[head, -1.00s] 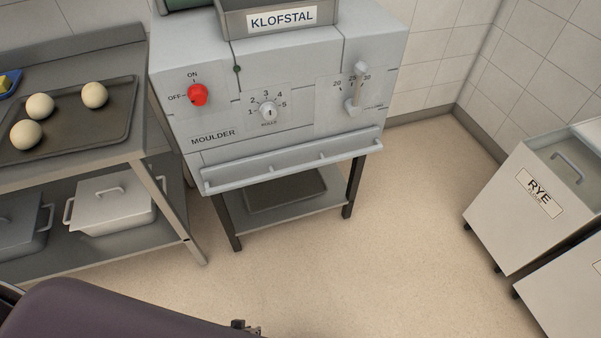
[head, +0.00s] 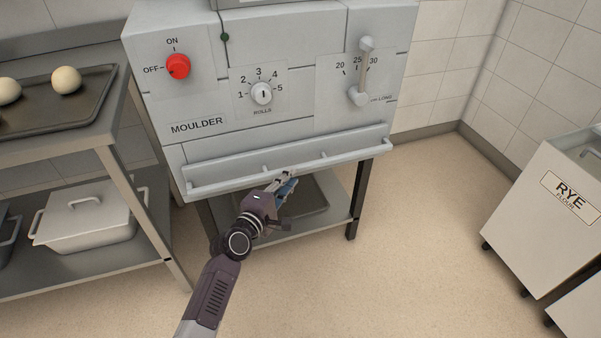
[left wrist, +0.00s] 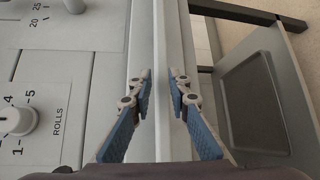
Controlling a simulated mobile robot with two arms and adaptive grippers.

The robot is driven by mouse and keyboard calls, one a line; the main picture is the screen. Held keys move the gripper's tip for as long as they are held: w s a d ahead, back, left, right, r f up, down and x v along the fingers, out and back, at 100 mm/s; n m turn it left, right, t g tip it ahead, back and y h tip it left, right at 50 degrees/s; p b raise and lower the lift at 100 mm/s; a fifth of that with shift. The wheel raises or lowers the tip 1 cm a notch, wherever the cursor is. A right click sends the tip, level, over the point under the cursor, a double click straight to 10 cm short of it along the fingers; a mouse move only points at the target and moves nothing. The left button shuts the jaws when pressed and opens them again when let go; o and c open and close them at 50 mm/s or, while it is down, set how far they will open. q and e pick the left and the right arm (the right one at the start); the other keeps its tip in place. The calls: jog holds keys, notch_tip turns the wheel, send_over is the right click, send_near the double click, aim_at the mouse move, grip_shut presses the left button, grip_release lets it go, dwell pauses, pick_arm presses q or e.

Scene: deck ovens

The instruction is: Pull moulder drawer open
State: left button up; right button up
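The moulder (head: 300,120) is a pale grey machine with a drawer (head: 226,163) across its lower front. A long horizontal handle bar (head: 225,181) runs along the drawer, which looks closed. My left gripper (head: 287,181) is at the middle of the bar, coming from below and in front. In the left wrist view, the left gripper's (left wrist: 161,82) blue-padded fingers stand apart, one on each side of the handle bar (left wrist: 161,35). I see a narrow gap between them and no clear grip on the bar. My right gripper is out of view.
A steel table with a tray (head: 60,123) of dough balls and a lidded container (head: 85,222) below stands at left. A rye flour bin (head: 545,215) is at right. A dark tray (head: 305,203) lies on the shelf under the moulder. The floor in front is clear.

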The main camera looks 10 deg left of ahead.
aim_at(299, 169)
pick_arm(q)
jog(key=b+x, duration=0.1)
jog(key=x, duration=0.4)
jog(key=shift+f, duration=0.1)
jog(key=shift+x, duration=1)
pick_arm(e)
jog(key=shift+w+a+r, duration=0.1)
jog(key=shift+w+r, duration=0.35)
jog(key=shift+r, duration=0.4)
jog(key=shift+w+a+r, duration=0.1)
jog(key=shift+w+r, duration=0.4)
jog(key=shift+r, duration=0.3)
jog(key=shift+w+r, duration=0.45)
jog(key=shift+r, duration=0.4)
pick_arm(q)
grip_shut()
